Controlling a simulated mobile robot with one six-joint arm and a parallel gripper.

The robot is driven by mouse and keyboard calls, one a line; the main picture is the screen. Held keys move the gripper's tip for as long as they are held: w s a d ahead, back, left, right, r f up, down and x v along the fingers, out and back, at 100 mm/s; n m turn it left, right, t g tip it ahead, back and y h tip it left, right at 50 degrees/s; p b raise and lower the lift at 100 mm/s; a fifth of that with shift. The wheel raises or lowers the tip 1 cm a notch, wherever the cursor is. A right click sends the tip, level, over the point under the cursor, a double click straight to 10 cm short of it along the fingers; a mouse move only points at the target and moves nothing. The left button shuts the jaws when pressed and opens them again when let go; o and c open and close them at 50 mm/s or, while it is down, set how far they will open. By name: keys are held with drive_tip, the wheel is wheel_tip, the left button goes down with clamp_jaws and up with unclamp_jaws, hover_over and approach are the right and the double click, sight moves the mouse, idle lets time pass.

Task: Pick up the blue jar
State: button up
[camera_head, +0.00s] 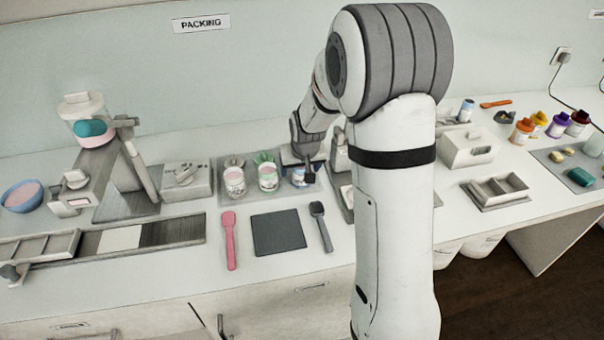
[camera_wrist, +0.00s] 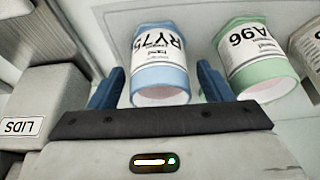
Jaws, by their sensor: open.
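The blue jar (camera_wrist: 160,78) has a white label reading RY75 and a pale opening facing the wrist camera. In the wrist view it stands between the two dark blue fingers of my gripper (camera_wrist: 160,70), which is open, with a small gap beside each finger. In the head view the blue jar (camera_head: 298,177) is at the right end of a short row of jars, partly hidden by my gripper (camera_head: 310,174). The green jar (camera_wrist: 255,65), labelled A96, is close outside one finger; it also shows in the head view (camera_head: 268,178).
A box marked LIDS (camera_wrist: 45,105) is close beside my gripper. A dark mat (camera_head: 278,233), a pink spatula (camera_head: 229,240) and a dark spatula (camera_head: 321,228) lie in front.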

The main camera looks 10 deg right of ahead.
drive_tip(key=shift+c, duration=0.2)
drive_tip(key=c, duration=1.1)
drive_tip(key=shift+o, duration=0.2)
drive_tip(key=shift+r, duration=0.15)
wheel_tip(320, 180, up, 10)
drive_tip(key=shift+b, duration=0.4)
